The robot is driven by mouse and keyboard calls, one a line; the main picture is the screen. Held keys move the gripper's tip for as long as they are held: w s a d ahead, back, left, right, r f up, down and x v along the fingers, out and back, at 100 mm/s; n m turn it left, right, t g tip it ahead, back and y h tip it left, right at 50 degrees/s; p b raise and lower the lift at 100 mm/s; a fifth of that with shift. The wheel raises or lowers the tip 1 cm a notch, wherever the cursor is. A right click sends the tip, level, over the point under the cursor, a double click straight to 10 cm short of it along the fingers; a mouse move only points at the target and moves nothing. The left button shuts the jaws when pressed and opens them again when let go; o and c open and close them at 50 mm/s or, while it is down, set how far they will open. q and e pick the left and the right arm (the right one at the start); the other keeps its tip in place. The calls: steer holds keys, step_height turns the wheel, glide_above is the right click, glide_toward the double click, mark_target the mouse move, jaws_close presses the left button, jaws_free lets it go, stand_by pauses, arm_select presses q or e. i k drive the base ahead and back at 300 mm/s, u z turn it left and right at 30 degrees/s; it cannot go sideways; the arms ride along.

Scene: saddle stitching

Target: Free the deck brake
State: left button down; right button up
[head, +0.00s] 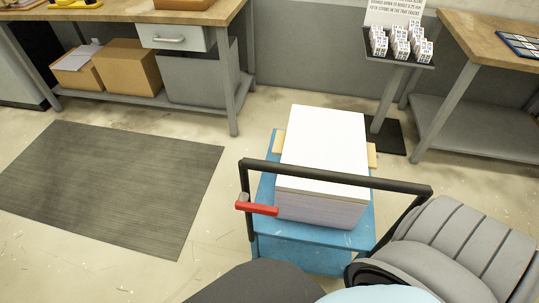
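A blue deck cart (310,232) stands in front of me, carrying a tall stack of white paper (325,145). A black push handle (335,175) crosses in front of the stack. A red lever (257,208), which looks like the deck brake, sticks out roughly level to the right from a grey pivot on the handle's left post. Neither of my grippers is in view, and nothing is seen touching the lever. The lower right of the cart and its near end are partly hidden by dark and grey rounded parts close to the camera.
A dark floor mat (110,185) lies left of the cart. A workbench (130,22) with cardboard boxes (128,66) beneath stands behind. A small stand (420,65) holds several little boxes, beside another bench (495,40).

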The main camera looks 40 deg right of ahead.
mark_target(241, 204)
steer(key=k, duration=1.15)
steer(key=z, duration=1.55)
steer(key=i, duration=0.5)
steer(key=z, duration=0.05)
